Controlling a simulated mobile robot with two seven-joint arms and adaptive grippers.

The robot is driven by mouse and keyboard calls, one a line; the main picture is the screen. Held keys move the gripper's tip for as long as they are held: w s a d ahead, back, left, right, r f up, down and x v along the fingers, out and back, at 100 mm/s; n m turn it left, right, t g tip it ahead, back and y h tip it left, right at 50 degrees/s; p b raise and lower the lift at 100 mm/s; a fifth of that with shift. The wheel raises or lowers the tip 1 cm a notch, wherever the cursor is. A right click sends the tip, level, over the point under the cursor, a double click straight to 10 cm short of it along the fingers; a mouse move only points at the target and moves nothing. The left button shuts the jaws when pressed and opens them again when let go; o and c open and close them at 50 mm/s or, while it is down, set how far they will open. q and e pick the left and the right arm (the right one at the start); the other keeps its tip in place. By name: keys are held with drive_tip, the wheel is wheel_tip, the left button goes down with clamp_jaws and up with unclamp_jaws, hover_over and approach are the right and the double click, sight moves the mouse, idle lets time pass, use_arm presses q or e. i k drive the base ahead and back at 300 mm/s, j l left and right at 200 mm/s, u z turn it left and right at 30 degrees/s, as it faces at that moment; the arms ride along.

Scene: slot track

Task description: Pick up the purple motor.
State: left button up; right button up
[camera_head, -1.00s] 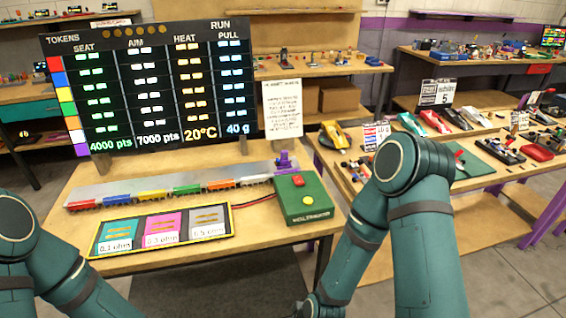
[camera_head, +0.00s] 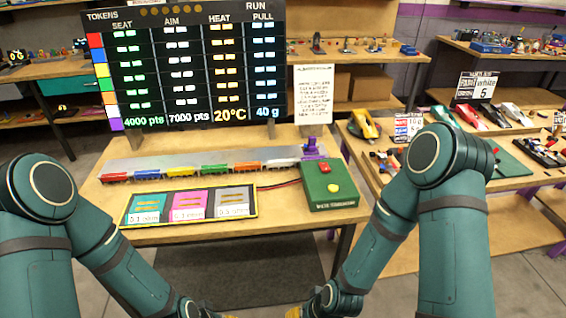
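A small purple piece (camera_head: 311,147), which appears to be the purple motor or its holder, stands at the right end of the grey track plate (camera_head: 240,153), just behind the green box. At this size I cannot separate a motor from what it sits on. A row of coloured pieces, red to white, runs along the track's front edge to its left. My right gripper (camera_head: 300,312) is only partly visible at the bottom edge, well in front of and below the table. My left arm reaches the bottom edge too, its gripper (camera_head: 222,315) nearly all cut off. Neither opening can be made out.
A green box (camera_head: 330,187) with red and yellow buttons sits at the table's right. A black tray (camera_head: 188,206) with three coloured pads lies in front of the track. A scoreboard (camera_head: 190,65) stands behind. A side table (camera_head: 400,190) with model cars is at right.

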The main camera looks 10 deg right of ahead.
sight(311, 149)
drive_tip(key=i+l+z, duration=0.2)
drive_tip(key=z, duration=0.2)
drive_tip(key=i+l+z, duration=0.2)
drive_tip(key=z, duration=0.2)
